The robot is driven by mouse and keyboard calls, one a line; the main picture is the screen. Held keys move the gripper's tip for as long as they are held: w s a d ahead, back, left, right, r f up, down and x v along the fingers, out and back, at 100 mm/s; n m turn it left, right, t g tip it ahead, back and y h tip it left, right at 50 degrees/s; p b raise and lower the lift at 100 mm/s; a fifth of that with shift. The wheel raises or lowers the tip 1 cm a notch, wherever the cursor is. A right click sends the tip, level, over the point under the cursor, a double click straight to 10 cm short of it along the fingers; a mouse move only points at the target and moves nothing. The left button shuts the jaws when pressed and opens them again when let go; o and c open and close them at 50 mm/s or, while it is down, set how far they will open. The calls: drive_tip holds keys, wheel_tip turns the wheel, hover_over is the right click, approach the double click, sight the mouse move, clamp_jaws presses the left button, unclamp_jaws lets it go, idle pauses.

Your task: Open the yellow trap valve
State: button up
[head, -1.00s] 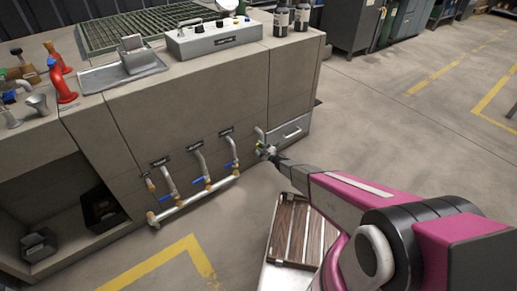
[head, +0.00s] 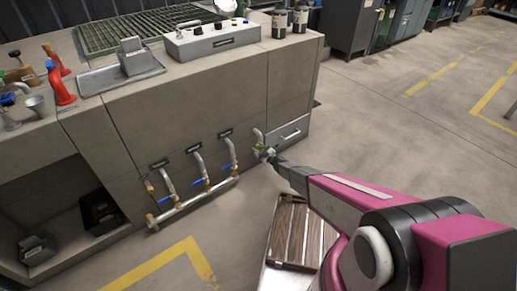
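A short pipe (head: 258,135) comes out of the bench front near its right end, beside a drawer. My gripper (head: 266,152) is at the lower end of this pipe, at the end of my pink and black arm. A small yellow-green part (head: 257,147) shows right at the gripper and may be the yellow trap valve; most of it is hidden or too small to make out. I cannot tell whether the fingers are closed on it. Several other pipes to the left carry blue-handled valves (head: 199,182) and join a low horizontal pipe (head: 190,204).
The drawer (head: 291,132) is just right of the gripper. A slatted wooden board (head: 297,232) lies below my arm. The floor to the right is clear.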

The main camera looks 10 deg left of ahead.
drive_tip(key=shift+w+d+r, duration=0.1)
drive_tip(key=shift+w+r, duration=0.05)
drive_tip(key=shift+w, duration=0.05)
